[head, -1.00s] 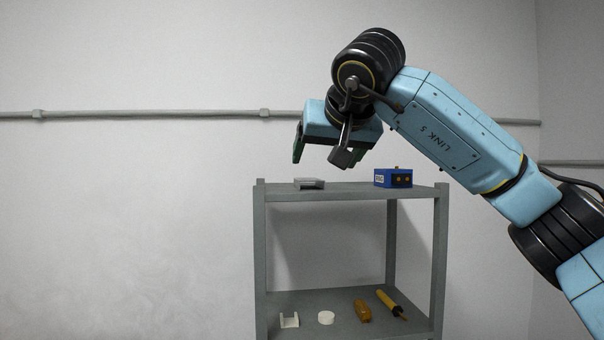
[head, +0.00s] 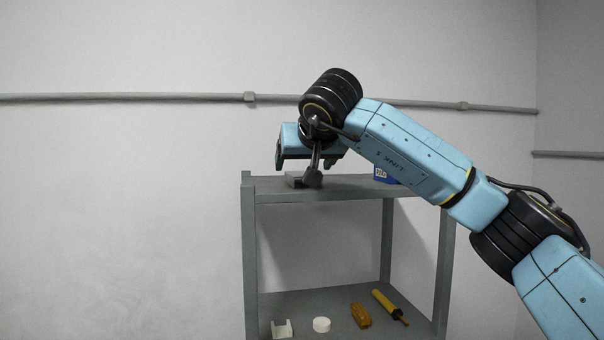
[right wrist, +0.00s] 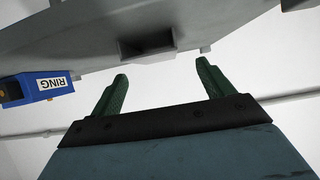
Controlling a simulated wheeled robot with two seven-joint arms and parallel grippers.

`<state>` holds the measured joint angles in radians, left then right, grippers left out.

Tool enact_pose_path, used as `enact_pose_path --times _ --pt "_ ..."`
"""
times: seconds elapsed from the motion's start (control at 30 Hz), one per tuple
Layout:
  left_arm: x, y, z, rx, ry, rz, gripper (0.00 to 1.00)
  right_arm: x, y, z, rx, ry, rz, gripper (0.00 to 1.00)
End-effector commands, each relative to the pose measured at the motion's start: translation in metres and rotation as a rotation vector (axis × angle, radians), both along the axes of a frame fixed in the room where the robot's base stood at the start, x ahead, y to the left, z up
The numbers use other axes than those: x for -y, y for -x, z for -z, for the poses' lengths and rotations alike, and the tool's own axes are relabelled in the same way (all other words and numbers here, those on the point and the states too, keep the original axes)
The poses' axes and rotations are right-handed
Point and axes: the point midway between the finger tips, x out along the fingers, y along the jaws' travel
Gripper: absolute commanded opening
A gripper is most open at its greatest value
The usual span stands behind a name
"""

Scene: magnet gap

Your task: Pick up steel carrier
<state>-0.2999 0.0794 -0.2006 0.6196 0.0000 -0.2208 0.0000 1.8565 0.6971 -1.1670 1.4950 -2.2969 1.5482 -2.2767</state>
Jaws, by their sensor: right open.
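The steel carrier (head: 294,181) is a small grey channel-shaped piece on the top board of a grey shelf. It is partly hidden behind my right wrist parts in the head view. In the right wrist view the carrier (right wrist: 147,46) shows its hollow end just beyond the fingertips. My right gripper (head: 304,166) is above and around the carrier's place in the head view. In the right wrist view its green fingers (right wrist: 161,74) are spread wide with nothing between them. I cannot tell whether they touch the carrier. My left gripper is not in view.
A blue box labelled RING (right wrist: 46,86) stands on the same board, mostly behind my arm in the head view (head: 381,175). The shelf's lower board (head: 290,302) holds a white U-shaped piece (head: 282,329), a white disc (head: 321,325), an amber piece (head: 361,315) and a yellow tool (head: 386,303).

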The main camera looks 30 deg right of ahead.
Motion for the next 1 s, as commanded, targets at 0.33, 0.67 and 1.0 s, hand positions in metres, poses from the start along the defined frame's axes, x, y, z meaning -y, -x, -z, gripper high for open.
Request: enact_pose_path --times 0.33,0.67,1.0 --pt "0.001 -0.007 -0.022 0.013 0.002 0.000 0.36 0.015 -0.035 0.023 -0.002 -0.002 0.001 0.80" --pt "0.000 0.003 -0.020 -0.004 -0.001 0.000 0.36 0.015 -0.036 0.026 -0.002 -0.001 0.000 0.70" --pt "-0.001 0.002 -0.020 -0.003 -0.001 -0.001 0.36 0.015 -0.036 0.025 0.000 -0.002 0.001 0.28"
